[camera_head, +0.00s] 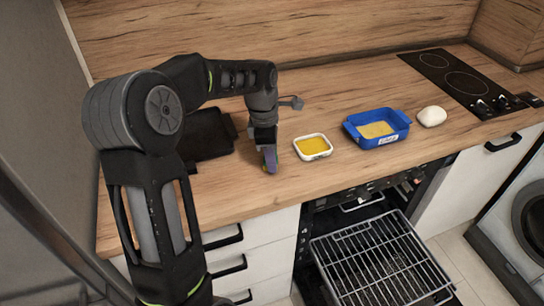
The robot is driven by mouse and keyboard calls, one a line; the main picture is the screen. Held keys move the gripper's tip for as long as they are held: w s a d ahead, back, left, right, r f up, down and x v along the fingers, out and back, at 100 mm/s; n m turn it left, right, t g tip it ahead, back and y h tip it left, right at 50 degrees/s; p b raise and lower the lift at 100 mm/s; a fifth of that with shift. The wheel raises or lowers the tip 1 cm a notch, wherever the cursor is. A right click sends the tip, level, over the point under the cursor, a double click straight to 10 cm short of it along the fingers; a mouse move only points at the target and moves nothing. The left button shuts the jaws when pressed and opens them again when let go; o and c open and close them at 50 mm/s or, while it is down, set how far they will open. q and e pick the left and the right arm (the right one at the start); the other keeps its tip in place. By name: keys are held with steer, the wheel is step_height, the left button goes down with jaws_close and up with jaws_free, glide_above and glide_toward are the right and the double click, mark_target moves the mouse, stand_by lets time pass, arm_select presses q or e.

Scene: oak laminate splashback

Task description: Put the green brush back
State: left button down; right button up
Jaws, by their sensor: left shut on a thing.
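My left arm reaches in from the left, and my left gripper (268,152) points down just above the wooden counter. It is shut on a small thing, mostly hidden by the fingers. A purplish end with a trace of green shows at the fingertips, and I take it to be the green brush (271,167). I cannot tell whether it touches the counter. A white dish (299,149) with yellow contents stands just right of the gripper. My right gripper is out of view.
A blue tray (384,141) with yellowish contents and a white ball (432,116) stand farther right, before the black hob (460,82). A black tray (207,135) lies left, partly behind my arm. Below, the oven is open with its rack (378,262) out.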

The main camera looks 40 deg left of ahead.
arm_select(q)
steer(key=shift+f, duration=0.4)
steer(key=c, duration=1)
jaws_free()
steer(key=shift+o, duration=0.2)
steer(key=r, duration=0.5)
steer(key=r+b, duration=0.1)
steer(key=r, duration=0.2)
steer(key=shift+s+a, duration=0.25)
steer(key=shift+a, duration=0.15)
